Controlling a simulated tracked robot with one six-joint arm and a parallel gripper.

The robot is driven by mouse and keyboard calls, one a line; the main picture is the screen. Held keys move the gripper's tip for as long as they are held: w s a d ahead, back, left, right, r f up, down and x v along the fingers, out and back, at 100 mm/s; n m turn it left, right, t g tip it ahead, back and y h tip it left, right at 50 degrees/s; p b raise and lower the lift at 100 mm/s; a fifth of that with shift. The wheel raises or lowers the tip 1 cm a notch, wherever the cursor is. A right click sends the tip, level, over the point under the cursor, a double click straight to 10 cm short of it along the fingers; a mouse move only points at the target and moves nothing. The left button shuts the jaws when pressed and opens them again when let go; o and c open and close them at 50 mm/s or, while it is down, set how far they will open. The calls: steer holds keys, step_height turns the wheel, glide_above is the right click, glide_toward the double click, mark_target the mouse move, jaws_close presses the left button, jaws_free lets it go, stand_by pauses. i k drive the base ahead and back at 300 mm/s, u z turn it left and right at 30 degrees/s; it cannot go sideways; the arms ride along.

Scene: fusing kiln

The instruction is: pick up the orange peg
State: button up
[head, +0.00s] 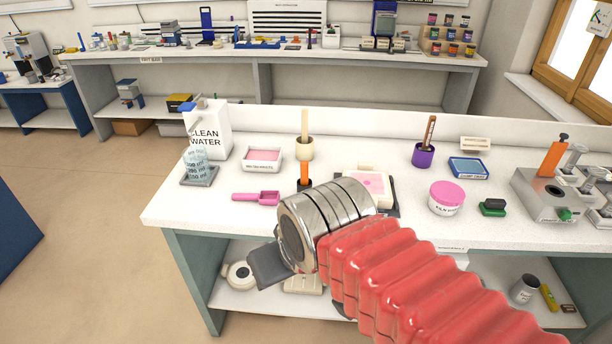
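An orange peg (305,172) stands upright on the white worktop, its lower end in a small black base (304,186) that is partly hidden by my wrist. A second orange upright piece (553,159) sits on a grey metal fixture (545,195) at the right; I cannot tell whether it is a peg. My gripper (268,267) shows as a dark grey part below the metal wrist, in front of the bench's front edge and apart from both orange pieces. Its fingertips are not clearly visible, so I cannot tell whether it is open or holds anything.
A scale with a beaker (196,162) stands left. A pink-lidded jar (446,198) and purple pot (423,154) stand right.

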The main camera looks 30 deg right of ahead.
mark_target(304, 164)
steer(key=u, duration=0.05)
steer(key=i, duration=1)
steer(key=z, duration=0.05)
